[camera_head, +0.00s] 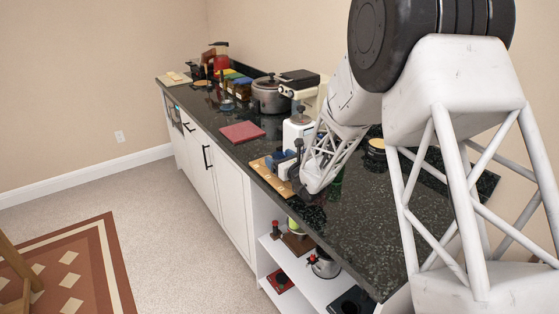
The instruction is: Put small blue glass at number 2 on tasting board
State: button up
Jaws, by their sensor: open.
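The tasting board (259,168) is a light wooden board near the front edge of the dark counter. Small blue glass shapes (278,158) stand on it, close together. I cannot tell one glass from another, and the board's numbers are too small to read. My gripper (294,168) is low over the right end of the board, beside the blue glass. Its jaws are open, but its fingers are small and partly hidden. I cannot tell whether a glass is between them. Part of the board is hidden behind my gripper.
A white appliance (297,131) stands just behind the board. A red mat (242,132) lies left of it, with a metal pot (270,97) farther back. A green object (337,184) is partly hidden right of my gripper. The counter's front right is clear.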

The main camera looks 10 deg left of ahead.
jog(key=shift+v, duration=3.7)
jog(key=shift+s+r+n, duration=0.3)
jog(key=shift+r, duration=0.1)
jog(key=s+d+r+n+g, duration=0.3)
jog(key=s+r+n+g, duration=0.3)
jog(key=s, duration=0.5)
jog(key=s+d+r+n+g, duration=0.35)
jog(key=s+r+n, duration=0.35)
jog(key=s+n, duration=0.3)
jog(key=s+d+r+n+h, duration=0.2)
jog(key=s+d+n+h, duration=0.8)
jog(key=s+d, duration=1.3)
jog(key=s+h, duration=0.3)
jog(key=shift+g, duration=0.35)
jog(key=shift+r, duration=0.15)
